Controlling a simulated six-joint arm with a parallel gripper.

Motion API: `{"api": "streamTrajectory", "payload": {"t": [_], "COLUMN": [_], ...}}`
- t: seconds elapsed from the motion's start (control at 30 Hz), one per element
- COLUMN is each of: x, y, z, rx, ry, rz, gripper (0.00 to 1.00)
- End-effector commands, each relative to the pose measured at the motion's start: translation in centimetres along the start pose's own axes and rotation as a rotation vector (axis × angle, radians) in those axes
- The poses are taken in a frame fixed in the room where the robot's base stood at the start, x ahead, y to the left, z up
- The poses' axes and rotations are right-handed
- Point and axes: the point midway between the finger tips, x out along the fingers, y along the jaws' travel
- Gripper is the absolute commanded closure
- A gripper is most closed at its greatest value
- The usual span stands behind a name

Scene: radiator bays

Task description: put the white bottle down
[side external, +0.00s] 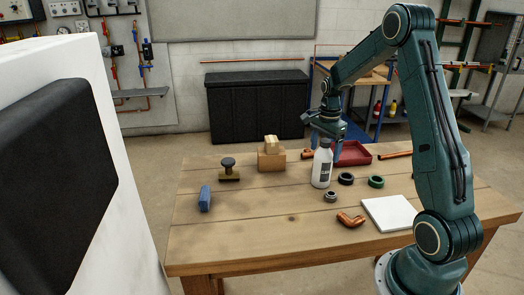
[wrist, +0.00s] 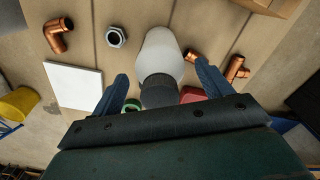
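The white bottle (side external: 321,167) with a grey label and dark cap stands upright, its base appearing to rest on the wooden table. In the wrist view the bottle (wrist: 160,52) shows with its dark cap toward me. My gripper (side external: 327,143) is above and around the bottle's top, pointing down. In the wrist view its two blue fingers (wrist: 160,75) are spread on either side of the bottle, with a visible gap on both sides. The gripper looks open.
Near the bottle are a dark ring (side external: 346,179), a green ring (side external: 376,182), a metal nut (side external: 330,196), a copper elbow (side external: 350,220) and a white plate (side external: 389,213). A red tray (side external: 352,154) is behind.

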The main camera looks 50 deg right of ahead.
Motion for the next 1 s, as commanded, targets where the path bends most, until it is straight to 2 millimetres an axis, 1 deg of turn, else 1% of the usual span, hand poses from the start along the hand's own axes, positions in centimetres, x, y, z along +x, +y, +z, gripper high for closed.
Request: {"api": "streamTrajectory", "payload": {"t": [0.27, 0.47, 0.57, 0.67, 1.0], "x": [-0.1, -1.1, -2.0, -3.4, -8.9], "y": [0.0, -0.1, -0.1, -0.1, -0.1], "z": [0.0, 0.0, 0.0, 0.0, 0.0], "rx": [0.000, 0.000, 0.000, 0.000, 0.000], "ry": [0.000, 0.001, 0.001, 0.002, 0.002], "rz": [-0.001, -0.002, -0.003, -0.004, -0.004], "gripper": [0.22, 0.22, 0.22, 0.22, 0.22]}}
